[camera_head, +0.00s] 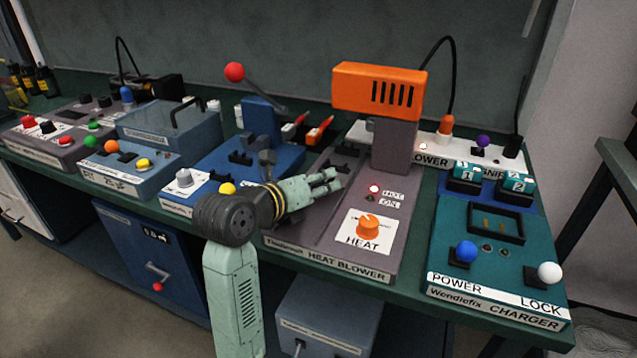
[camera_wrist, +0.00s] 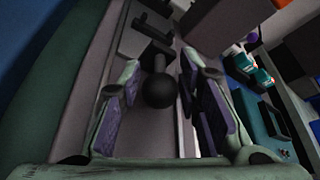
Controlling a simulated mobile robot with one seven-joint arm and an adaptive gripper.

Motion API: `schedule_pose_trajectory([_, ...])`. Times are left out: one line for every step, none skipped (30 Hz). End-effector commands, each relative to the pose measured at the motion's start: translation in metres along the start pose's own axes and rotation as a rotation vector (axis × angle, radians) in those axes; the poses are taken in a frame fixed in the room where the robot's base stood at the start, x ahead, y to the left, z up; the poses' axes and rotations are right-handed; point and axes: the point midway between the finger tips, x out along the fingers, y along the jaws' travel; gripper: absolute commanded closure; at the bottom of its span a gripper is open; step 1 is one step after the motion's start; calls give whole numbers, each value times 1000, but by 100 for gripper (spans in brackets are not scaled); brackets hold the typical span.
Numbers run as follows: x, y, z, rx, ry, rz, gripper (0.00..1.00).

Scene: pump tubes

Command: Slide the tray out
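The heat blower (camera_head: 383,250) is a grey machine with an orange top and an orange HEAT dial. A black ball knob (camera_wrist: 159,90) on a short stem shows in the wrist view, on a grey strip with black holders (camera_wrist: 150,30). This strip looks like the tray, but its outline is partly hidden. My gripper (camera_head: 333,180) is low over the left side of the heat blower. In the wrist view my gripper (camera_wrist: 160,68) is open, with the knob between its fingers. The knob is nearer the right finger; contact cannot be told. In the head view my gripper hides the knob.
The orange blower head (camera_head: 378,90) overhangs just behind and right of my gripper. A blue machine with a red-ball lever (camera_head: 234,72) stands to the left. The teal charger (camera_head: 495,255) stands to the right. The bench's front edge (camera_head: 420,295) runs below.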

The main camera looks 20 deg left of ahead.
Motion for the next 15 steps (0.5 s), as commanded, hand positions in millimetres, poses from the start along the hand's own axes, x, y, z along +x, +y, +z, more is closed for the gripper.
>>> schedule_pose_trajectory([0,0,0,0,0,0,68])
schedule_pose_trajectory([0,0,0,0,0,0,68])
schedule_pose_trajectory([0,0,0,0,0,0,70])
schedule_pose_trajectory([0,0,0,0,0,0,72])
schedule_pose_trajectory([0,0,0,0,0,0,74])
schedule_pose_trajectory([0,0,0,0,0,0,76])
schedule_pose_trajectory([0,0,0,0,0,0,78])
schedule_pose_trajectory([0,0,0,0,0,0,80])
schedule_pose_trajectory([0,0,0,0,0,0,83])
schedule_pose_trajectory([0,0,0,0,0,0,85])
schedule_pose_trajectory([0,0,0,0,0,0,87])
schedule_pose_trajectory([0,0,0,0,0,0,90])
schedule_pose_trajectory([0,0,0,0,-1,0,92])
schedule_pose_trajectory([0,0,0,0,-1,0,94])
schedule_pose_trajectory([-1,0,0,0,-1,0,96])
